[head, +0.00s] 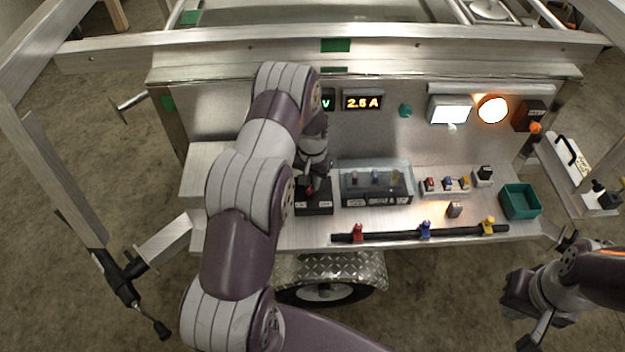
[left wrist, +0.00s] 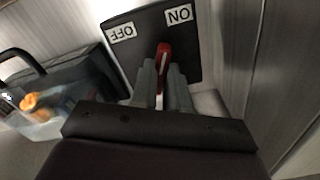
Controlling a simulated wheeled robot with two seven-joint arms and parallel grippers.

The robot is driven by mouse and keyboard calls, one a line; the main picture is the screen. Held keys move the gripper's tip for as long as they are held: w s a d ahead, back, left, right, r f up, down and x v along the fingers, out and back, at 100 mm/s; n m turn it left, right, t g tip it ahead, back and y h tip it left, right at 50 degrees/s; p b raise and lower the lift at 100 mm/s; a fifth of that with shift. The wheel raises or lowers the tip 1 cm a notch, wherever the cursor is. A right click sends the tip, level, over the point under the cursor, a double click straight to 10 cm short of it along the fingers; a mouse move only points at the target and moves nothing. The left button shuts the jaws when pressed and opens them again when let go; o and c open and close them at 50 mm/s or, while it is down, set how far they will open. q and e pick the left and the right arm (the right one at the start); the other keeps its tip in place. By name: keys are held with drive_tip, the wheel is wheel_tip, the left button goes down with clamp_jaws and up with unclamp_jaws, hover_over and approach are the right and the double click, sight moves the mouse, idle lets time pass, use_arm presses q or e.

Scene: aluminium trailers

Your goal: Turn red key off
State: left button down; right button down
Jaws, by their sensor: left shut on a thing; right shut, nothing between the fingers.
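The red key (left wrist: 164,50) stands up from a black switch plate (left wrist: 135,50) with white OFF and ON labels in the left wrist view. The key lies between the labels, nearer ON. My left gripper (left wrist: 162,88) is shut on the key, one grey finger on each side. In the head view my left arm reaches down to the black switch box (head: 316,208) on the trailer's shelf, with a bit of red key (head: 309,189) showing under the left gripper (head: 312,182). My right gripper (head: 525,298) is shut and empty, off the shelf at lower right.
A clear-lidded case (head: 376,183) sits right of the switch box. Further right are small colored switches (head: 447,185) and a green bin (head: 520,202). A black bar (head: 390,236) runs along the front edge. A display reads 2.5 A (head: 363,102); a round lamp (head: 492,109) glows.

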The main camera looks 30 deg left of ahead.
use_arm(q)
drive_tip(key=n, duration=0.3)
drive_tip(key=shift+n, duration=0.4)
drive_tip(key=n, duration=0.3)
drive_tip(key=shift+n+b, duration=0.3)
drive_tip(key=shift+b, duration=0.1)
drive_tip(key=n, duration=0.6)
drive_tip(key=shift+w+n, duration=0.1)
drive_tip(key=shift+n, duration=0.5)
drive_tip(key=c, duration=1.1)
unclamp_jaws()
wheel_tip(320, 180, up, 13)
drive_tip(key=shift+f+b, duration=0.1)
drive_tip(key=shift+b, duration=0.45)
